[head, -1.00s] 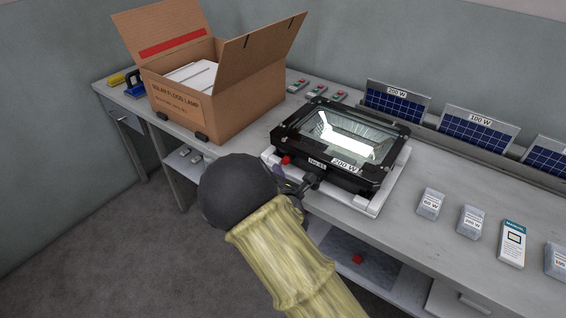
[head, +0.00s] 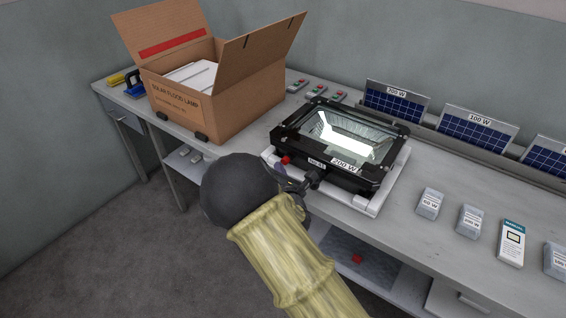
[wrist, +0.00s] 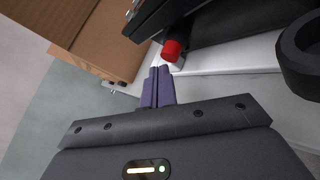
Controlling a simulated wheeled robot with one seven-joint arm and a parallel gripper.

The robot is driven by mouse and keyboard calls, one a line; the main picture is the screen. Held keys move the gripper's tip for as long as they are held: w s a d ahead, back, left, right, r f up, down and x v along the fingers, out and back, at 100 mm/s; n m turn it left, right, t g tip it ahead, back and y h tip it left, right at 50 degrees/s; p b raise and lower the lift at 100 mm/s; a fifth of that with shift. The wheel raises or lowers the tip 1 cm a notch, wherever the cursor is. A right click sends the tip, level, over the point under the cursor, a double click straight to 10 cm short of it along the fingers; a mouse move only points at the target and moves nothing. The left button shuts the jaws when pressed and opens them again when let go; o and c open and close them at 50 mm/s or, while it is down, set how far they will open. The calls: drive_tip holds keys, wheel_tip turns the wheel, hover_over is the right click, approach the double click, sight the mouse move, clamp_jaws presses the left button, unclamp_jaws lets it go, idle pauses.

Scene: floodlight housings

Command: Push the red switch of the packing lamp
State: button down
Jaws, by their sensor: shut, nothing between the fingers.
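The packing lamp (head: 337,142) is a black floodlight labelled 200 W. It lies face up on a white cradle (head: 373,206) on the bench, and its face shows bright. Its red switch (head: 286,160) is on the near left of the housing. In the wrist view the red switch (wrist: 172,50) stands just beyond and slightly right of my fingertips. My gripper (wrist: 160,70) is shut and empty, its purple fingers together. A small gap seems to remain between tips and switch; contact cannot be made out. In the head view my wrist hides most of the fingers.
An open carton (head: 215,100) stands left of the lamp. Small red-and-green switch boxes (head: 316,90) lie behind it. Solar panels (head: 396,101) line the back. Small grey boxes (head: 430,203) and a blue-white box (head: 511,243) lie on the right.

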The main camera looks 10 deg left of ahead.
drive_tip(key=shift+w+d, duration=0.3)
drive_tip(key=shift+w, duration=0.4)
idle(0.8)
drive_tip(key=shift+s, duration=0.15)
drive_tip(key=shift+s+a, duration=0.25)
drive_tip(key=shift+s, duration=0.25)
drive_tip(key=shift+s+a, duration=0.2)
drive_tip(key=shift+s, duration=0.25)
drive_tip(key=s, duration=0.1)
drive_tip(key=s+a, duration=0.1)
drive_tip(key=s, duration=0.1)
drive_tip(key=s+a+p, duration=0.1)
drive_tip(key=s, duration=0.1)
drive_tip(key=shift+s+a, duration=0.15)
drive_tip(key=shift+s, duration=0.1)
idle(2.3)
drive_tip(key=s+m+h+p, duration=0.1)
drive_tip(key=p, duration=0.2)
drive_tip(key=a+t+h+p, duration=0.1)
drive_tip(key=p, duration=0.3)
drive_tip(key=shift+s+a+f+m, duration=0.1)
drive_tip(key=shift+s+a+m, duration=0.15)
drive_tip(key=shift+s+m, duration=0.15)
